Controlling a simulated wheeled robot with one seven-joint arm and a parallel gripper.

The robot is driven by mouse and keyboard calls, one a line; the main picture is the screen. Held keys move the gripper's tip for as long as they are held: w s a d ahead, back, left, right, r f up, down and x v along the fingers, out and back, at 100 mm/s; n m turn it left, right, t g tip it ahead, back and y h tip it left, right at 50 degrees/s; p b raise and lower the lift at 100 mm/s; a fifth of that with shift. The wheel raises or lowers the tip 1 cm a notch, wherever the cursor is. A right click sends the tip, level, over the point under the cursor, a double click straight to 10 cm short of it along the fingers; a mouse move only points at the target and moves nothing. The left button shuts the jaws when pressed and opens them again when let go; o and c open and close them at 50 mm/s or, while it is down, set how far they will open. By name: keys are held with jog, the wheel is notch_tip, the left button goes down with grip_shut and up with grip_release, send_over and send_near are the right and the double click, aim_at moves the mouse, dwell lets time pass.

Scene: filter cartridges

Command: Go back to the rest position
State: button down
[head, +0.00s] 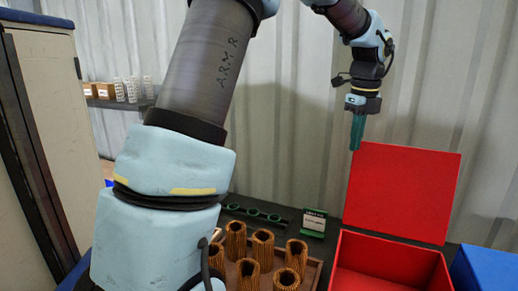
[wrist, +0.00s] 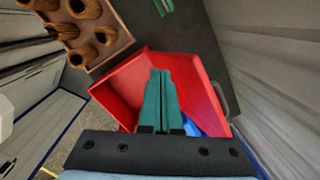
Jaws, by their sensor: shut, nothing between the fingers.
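My gripper (head: 356,132) hangs high in front of the back wall, fingers pointing down, above the red box. Its green fingers (wrist: 160,80) are together in the wrist view, with nothing held between them. The red box (head: 395,252) stands on the dark table with its lid (head: 404,190) raised at the back. In the wrist view the box (wrist: 118,92) lies below the fingers, and they hide part of its inside. Several brown pleated filter cartridges (head: 263,246) stand upright in a wooden tray (head: 312,270) left of the box; the tray also shows in the wrist view (wrist: 118,38).
A green rack with round holes (head: 254,212) and a small green-and-white sign (head: 314,223) stand behind the tray. A blue container (head: 485,270) is right of the red box. A shelf (head: 120,104) with boxes and white coils is at the left wall. The air around my gripper looks clear.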

jog(key=s+a+f+n, duration=0.1)
jog(key=a+f+n, duration=0.4)
jog(key=a+n, duration=0.4)
jog(key=s+a+f+n, duration=0.2)
jog(key=a+f+n, duration=0.2)
jog(key=a+n, duration=0.5)
jog(key=s+a+f+n, duration=0.3)
jog(key=s+a+n, duration=0.1)
jog(key=a, duration=0.3)
jog(key=s+a+f+n+b, duration=0.1)
jog(key=s+a+f+n, duration=0.1)
jog(key=s+a+n, duration=0.2)
jog(key=a+n, duration=0.3)
jog(key=shift+s+f, duration=0.15)
jog(key=shift+f, duration=0.25)
